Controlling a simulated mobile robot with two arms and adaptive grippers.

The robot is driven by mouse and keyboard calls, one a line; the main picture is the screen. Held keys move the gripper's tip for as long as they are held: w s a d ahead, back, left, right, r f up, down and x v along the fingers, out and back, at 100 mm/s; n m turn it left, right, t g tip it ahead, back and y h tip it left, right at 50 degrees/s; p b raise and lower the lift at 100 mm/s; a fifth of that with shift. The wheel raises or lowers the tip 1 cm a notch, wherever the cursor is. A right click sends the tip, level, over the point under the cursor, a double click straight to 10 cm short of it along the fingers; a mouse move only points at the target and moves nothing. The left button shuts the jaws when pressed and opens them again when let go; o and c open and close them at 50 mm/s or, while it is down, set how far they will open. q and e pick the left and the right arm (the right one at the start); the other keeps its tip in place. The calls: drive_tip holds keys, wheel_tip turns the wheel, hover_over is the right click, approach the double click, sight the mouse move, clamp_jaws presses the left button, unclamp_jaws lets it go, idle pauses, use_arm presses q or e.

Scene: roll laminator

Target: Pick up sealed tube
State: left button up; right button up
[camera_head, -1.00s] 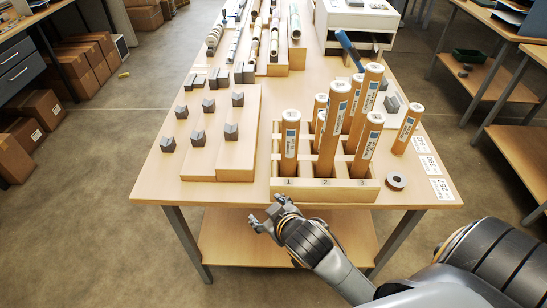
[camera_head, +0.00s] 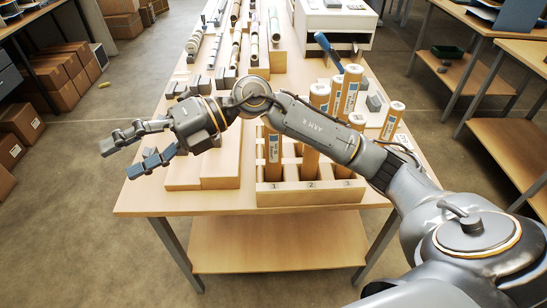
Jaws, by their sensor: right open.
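Several capped brown tubes with white labels stand in a wooden rack (camera_head: 310,197) numbered 1, 2 and 3 at the table's front. One tube (camera_head: 272,143) is in compartment 1, and another (camera_head: 348,92) rises farther back. A separate tube (camera_head: 392,119) stands to the right, outside the rack. I cannot tell which tube is the sealed one. My right forearm crosses in front of the rack and hides parts of the tubes. My left gripper is not in view.
A stepped wooden block (camera_head: 218,176) lies left of the rack, partly behind my gripper. Rolls and grey blocks lie farther back. A white box machine (camera_head: 335,25) and a blue-handled tool (camera_head: 328,50) stand at the back right.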

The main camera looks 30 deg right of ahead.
drive_tip(key=w+d+f+h, duration=0.2)
drive_tip(key=d+f+h, duration=0.2)
drive_tip(key=d+h, duration=0.25)
wheel_tip(320, 180, up, 4)
drive_tip(key=f+m+h, duration=0.1)
drive_tip(key=m+h, duration=0.3)
drive_tip(key=h, duration=0.6)
hover_over(273, 158)
drive_tip(key=d, duration=0.2)
drive_tip(key=shift+w+a+r, duration=0.15)
drive_tip(key=shift+r, duration=0.1)
drive_tip(key=shift+f, duration=0.3)
drive_tip(key=f, duration=0.5)
drive_tip(key=w+f, duration=0.1)
drive_tip(key=f, duration=0.1)
drive_tip(key=shift+w+f+p, duration=0.1)
drive_tip(key=shift+f+p, duration=0.05)
drive_tip(key=shift+p, duration=0.15)
drive_tip(key=shift+f+p, duration=0.35)
drive_tip(key=shift+f, duration=0.05)
drive_tip(key=f, duration=0.1)
drive_tip(key=f+p, duration=0.1)
drive_tip(key=f, duration=0.1)
drive_tip(key=f+p, duration=0.1)
drive_tip(key=shift+w+a+f, duration=0.15)
drive_tip(key=shift+w+f, duration=0.25)
clamp_jaws()
